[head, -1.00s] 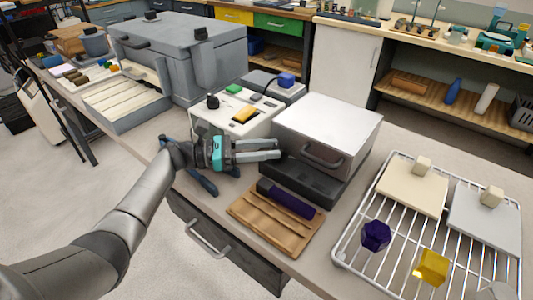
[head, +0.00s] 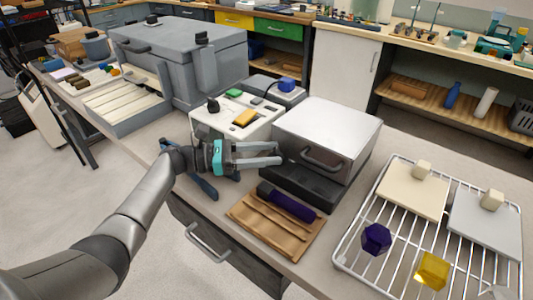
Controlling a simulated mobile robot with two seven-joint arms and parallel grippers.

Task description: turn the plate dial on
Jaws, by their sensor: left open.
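My left gripper (head: 278,154) is open and empty, with its fingers pointing right. It is in front of the white box-shaped unit (head: 212,127) and just left of the silver-fronted box on its dark base. A small black knob (head: 213,104) stands on the white unit's top left corner. A yellow block (head: 244,117) and a green block (head: 234,93) also sit on that unit. I cannot tell for sure which part is the plate dial; part of the unit's front is hidden behind my gripper. My right gripper is not in view.
The silver box (head: 327,135) with a handle stands right of my gripper. A wooden tray (head: 262,238) with a dark purple rod (head: 288,202) lies in front. A wire rack (head: 372,210) with plates and coloured blocks is at right. A large grey case (head: 180,60) stands behind left.

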